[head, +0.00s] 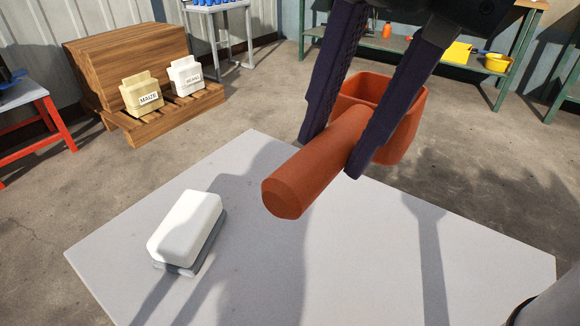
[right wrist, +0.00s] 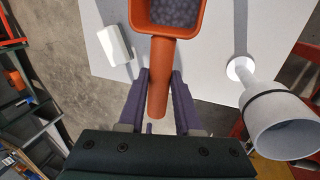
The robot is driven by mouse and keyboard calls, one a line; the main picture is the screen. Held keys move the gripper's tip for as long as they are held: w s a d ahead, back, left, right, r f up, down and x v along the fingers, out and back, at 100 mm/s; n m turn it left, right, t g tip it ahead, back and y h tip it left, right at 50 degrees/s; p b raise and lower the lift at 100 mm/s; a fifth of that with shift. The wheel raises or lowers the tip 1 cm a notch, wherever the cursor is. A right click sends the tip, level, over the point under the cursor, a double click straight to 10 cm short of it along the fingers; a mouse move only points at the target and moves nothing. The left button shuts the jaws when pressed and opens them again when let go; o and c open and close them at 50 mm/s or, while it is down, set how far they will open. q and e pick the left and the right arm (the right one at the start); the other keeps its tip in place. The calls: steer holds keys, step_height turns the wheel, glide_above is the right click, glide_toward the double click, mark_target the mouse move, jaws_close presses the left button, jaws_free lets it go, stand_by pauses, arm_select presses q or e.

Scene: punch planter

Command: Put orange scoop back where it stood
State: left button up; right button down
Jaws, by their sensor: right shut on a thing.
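The orange scoop (head: 292,187) is held above the white table (head: 330,270). My right gripper (head: 332,157) is shut on its handle, one dark finger on each side. The handle end points toward the camera and down-left; the square bowl is behind the fingers. In the right wrist view the scoop (right wrist: 157,98) has its bowl at the top edge, with small greyish-purple grains in it. The same fingers show there around the handle (right wrist: 160,76). My left gripper is not in view.
A white block with a dark base (head: 187,228) stands on the table's left part. A white funnel-shaped vessel (right wrist: 283,125) is at the right in the right wrist view. A wooden rack with maize (head: 142,94) and another bag stands on the floor behind. The table's middle is clear.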

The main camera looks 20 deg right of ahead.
steer(key=shift+f+b, duration=2.55)
steer(key=shift+f, duration=6.65)
steer(key=c, duration=0.6)
jaws_free()
